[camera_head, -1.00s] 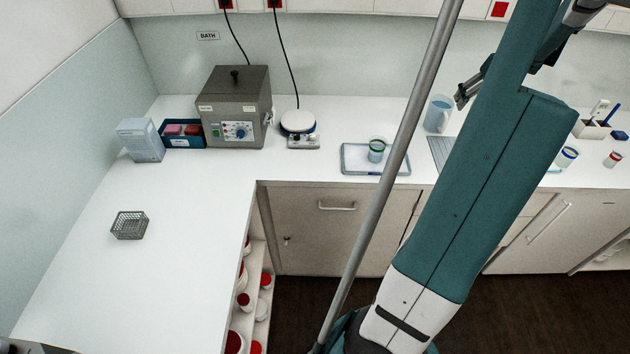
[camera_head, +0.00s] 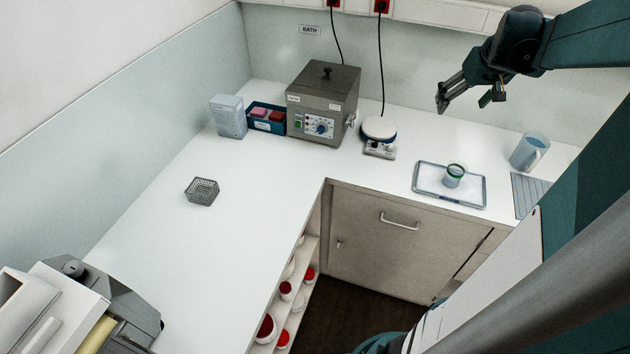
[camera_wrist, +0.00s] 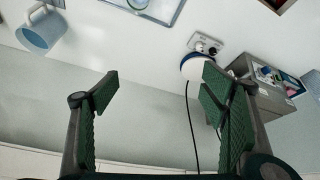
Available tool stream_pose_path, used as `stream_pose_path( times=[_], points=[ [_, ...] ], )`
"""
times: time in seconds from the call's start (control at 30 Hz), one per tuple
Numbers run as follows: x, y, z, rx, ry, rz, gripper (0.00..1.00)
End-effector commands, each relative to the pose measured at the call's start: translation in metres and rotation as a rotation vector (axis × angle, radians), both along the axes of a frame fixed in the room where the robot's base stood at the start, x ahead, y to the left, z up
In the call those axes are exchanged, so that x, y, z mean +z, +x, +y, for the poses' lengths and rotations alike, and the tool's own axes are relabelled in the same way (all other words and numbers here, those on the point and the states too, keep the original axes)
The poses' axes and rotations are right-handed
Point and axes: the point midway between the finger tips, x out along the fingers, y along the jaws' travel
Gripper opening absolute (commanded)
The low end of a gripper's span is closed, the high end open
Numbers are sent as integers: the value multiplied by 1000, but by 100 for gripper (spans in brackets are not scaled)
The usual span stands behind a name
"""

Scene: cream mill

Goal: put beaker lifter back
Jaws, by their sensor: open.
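I cannot pick out a beaker lifter in either view. My gripper (camera_head: 441,104) is open and empty, raised over the back of the counter between the hotplate and the jug. In the wrist view its fingers (camera_wrist: 158,86) are wide apart with nothing between them. A small beaker with a green rim (camera_head: 454,176) stands in a shallow tray (camera_head: 425,187) on the counter. The grey bath unit (camera_head: 322,108) has its lid with a black knob on. The white-topped hotplate (camera_head: 379,129) stands to its right.
A blue jug (camera_head: 529,151) stands at right beside a ribbed mat (camera_head: 532,193). A blue bin (camera_head: 267,116) with red and pink items and a pale box (camera_head: 228,116) stand left of the bath. A wire basket (camera_head: 202,191) sits on the clear left counter. A grey machine (camera_head: 115,305) is at lower left.

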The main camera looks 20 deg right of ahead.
Motion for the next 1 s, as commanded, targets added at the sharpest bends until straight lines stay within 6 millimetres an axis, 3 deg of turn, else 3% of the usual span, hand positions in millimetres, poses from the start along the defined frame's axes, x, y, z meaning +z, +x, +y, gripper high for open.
stream_pose_path(
  times=[0.1, 0.47, 0.77, 1.0],
  points=[
    [6, 13, 46, 32, -4, -7, 72],
    [15, 29, 172, 115, -14, -36, 72],
    [15, 23, 269, 186, -18, -64, 72],
    [10, 7, 340, 243, -16, -89, 72]
  ],
)
